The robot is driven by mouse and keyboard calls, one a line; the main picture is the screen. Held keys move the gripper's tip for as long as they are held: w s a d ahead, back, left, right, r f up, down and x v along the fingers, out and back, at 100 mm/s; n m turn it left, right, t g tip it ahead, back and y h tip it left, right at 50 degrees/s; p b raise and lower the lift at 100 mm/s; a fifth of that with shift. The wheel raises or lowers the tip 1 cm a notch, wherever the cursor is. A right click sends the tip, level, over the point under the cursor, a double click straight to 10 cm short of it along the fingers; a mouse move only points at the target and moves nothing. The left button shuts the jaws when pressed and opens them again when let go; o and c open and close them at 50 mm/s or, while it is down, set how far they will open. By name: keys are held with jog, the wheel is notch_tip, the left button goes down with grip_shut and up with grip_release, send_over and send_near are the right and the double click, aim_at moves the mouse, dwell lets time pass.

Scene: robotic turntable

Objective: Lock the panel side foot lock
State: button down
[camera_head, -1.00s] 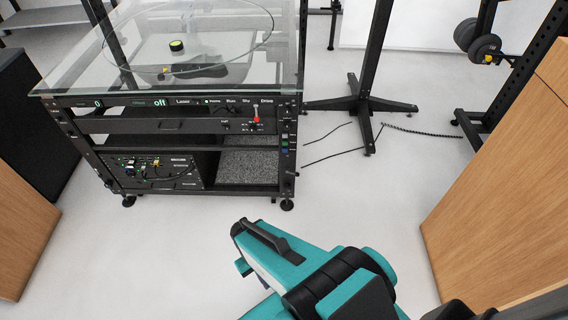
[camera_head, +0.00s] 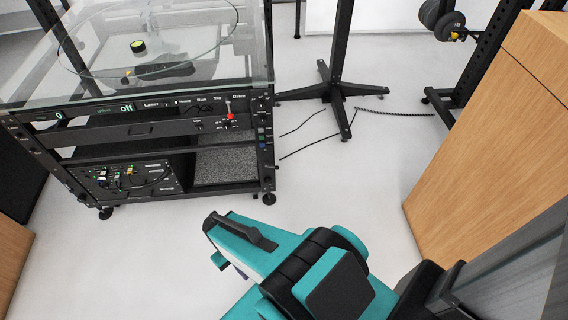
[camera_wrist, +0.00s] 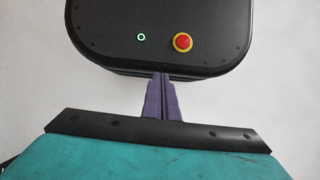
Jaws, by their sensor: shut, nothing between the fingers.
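The turntable rack (camera_head: 187,189) stands at upper left with its front panel side facing me. It rests on small black feet: one at its front right corner (camera_head: 268,198) and one at its front left (camera_head: 105,212). The lock part of these feet is too small to make out. My arm reaches in from the lower right, in front of and below the rack, apart from it. My gripper (camera_wrist: 162,98) shows in the wrist view with its purple fingers together and empty, pointing away from the rack's feet. In the head view the fingers are mostly hidden by the arm.
A black stand with a cross-shaped base (camera_head: 335,88) and loose cables (camera_head: 305,130) lie right of the rack. A wooden cabinet (camera_head: 490,130) stands on the right. A wooden piece (camera_head: 12,260) is at the left edge. The pale floor between rack and arm is clear.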

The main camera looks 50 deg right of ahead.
jog(key=w+d+f+m+t+y+b, duration=0.25)
jog(key=w+d+b, duration=0.4)
jog(key=w, duration=0.55)
jog(key=m+t+y+b, duration=0.2)
jog(key=m+t+b, duration=0.55)
jog(key=b, duration=0.75)
send_near(278, 167)
jog(key=s+d+r+n+t, duration=0.2)
jog(key=s+d+r, duration=0.1)
jog(key=s+r, duration=0.2)
jog(key=shift+s+r+p, duration=0.1)
jog(key=shift+r+p, duration=0.05)
jog(key=shift+p, duration=0.15)
jog(key=b+x, duration=0.4)
jog(key=x, duration=1)
jog(key=shift+s+d, duration=0.1)
